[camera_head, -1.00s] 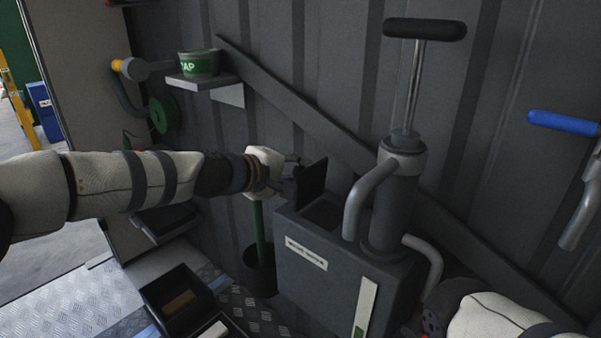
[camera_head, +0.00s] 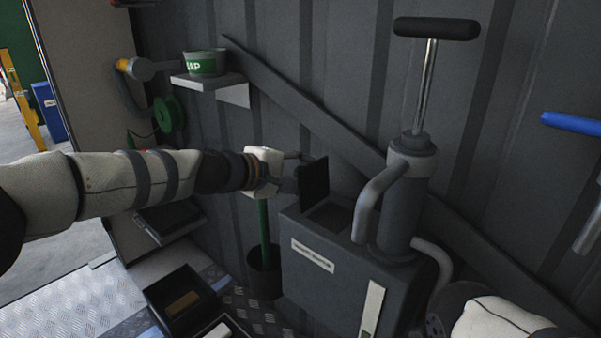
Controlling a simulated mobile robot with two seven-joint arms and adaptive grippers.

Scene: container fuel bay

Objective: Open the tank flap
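The tank (camera_head: 325,285) is a dark grey box with a white label on its front, at the lower middle. Its flap (camera_head: 314,180), a dark square plate, stands upright at the left edge of the top opening (camera_head: 328,214). My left gripper (camera_head: 291,172) is at the left side of the flap, close to it or touching it; I cannot tell which. Its fingers are small and dark here, partly lost against the wall and flap. My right arm shows at the lower right; its gripper is not clearly visible.
A hand pump (camera_head: 403,210) with a tall black T-handle (camera_head: 436,28) rises from the tank's right. A shelf (camera_head: 212,83) holds a green-banded cap tub (camera_head: 205,63). A dark bin (camera_head: 264,270) and an open black box (camera_head: 182,302) stand left of the tank. A blue handle (camera_head: 572,123) is at right.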

